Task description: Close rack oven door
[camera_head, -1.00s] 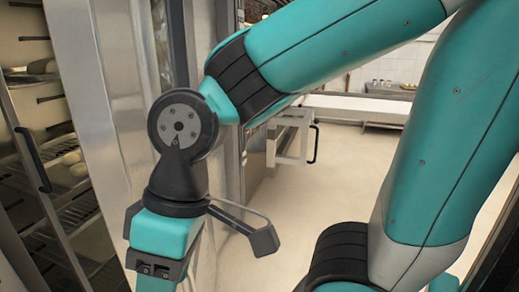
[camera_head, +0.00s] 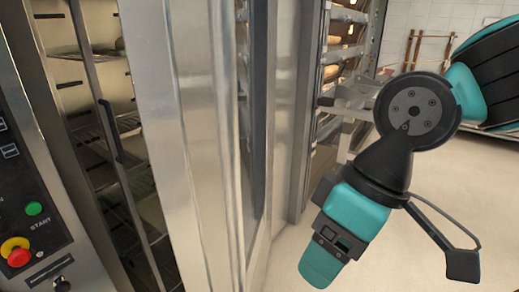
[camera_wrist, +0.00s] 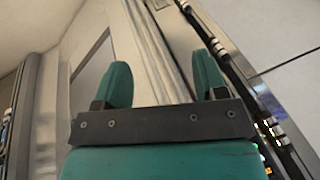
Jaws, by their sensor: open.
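The rack oven door (camera_head: 195,150) is a tall steel panel in the left half of the head view, seen steeply from the side and standing open. A dark upright handle (camera_head: 112,132) shows on a narrow frame to its left, in front of the oven's wire shelves. My gripper (camera_head: 320,265) points down to the right of the door, apart from it in the picture. In the wrist view my gripper (camera_wrist: 162,78) has its two teal fingers spread and empty. A pale upright panel lies behind them; I cannot tell whether it is the door.
A control panel (camera_head: 30,190) with a green button and a red-yellow emergency stop is at the far left. A shelved rack (camera_head: 345,60) with trays stands behind my arm. Pale floor (camera_head: 440,190) is open at the right.

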